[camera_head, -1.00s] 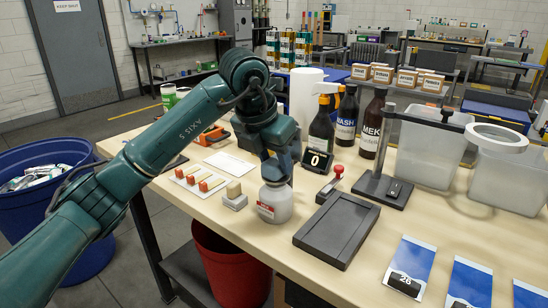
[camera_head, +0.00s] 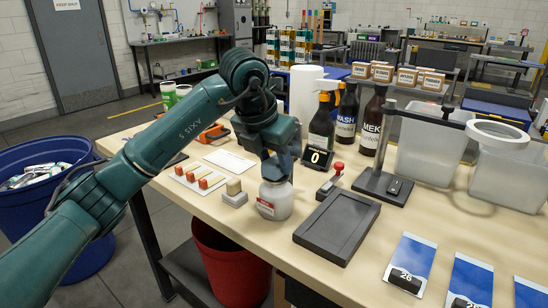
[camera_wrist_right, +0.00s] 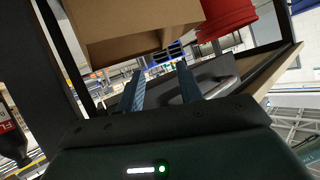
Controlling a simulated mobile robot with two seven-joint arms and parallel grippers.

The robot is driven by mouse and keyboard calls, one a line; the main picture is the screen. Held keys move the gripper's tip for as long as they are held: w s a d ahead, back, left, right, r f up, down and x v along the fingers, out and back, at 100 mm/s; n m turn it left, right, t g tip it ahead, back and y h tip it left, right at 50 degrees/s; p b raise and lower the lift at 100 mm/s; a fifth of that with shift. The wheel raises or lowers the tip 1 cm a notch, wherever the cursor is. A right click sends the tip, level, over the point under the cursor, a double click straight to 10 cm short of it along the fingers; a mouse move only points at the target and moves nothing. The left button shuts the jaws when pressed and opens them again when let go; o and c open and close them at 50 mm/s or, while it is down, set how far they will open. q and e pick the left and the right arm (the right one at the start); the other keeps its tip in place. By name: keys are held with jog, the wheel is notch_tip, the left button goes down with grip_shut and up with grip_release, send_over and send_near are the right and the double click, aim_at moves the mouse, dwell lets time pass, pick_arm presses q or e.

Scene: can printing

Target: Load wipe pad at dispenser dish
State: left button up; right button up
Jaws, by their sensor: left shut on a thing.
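The dispenser (camera_head: 275,205), a squat pale jar with a red-and-white label, stands upright near the table's left front edge. My left gripper (camera_head: 277,178) points down at its top, and its fingers hide the dish there. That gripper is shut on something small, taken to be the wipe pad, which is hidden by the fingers. I cannot tell whether it touches the dish. In the right wrist view my right gripper (camera_wrist_right: 160,90) has its two fingers apart with nothing between them. It is away from the dispenser and does not show in the head view.
A grey block with a beige top (camera_head: 234,192) stands left of the dispenser, beside a white card with red pieces (camera_head: 200,178). A dark tray (camera_head: 337,228) lies to the right. Bottles (camera_head: 346,118) stand behind. A red bin (camera_head: 232,262) is below the table edge.

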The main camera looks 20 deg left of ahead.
aim_at(274, 161)
dwell(0.3)
pick_arm(q)
jog(key=shift+r+p, duration=2.65)
jog(key=shift+r, duration=0.9)
jog(key=shift+f, duration=0.1)
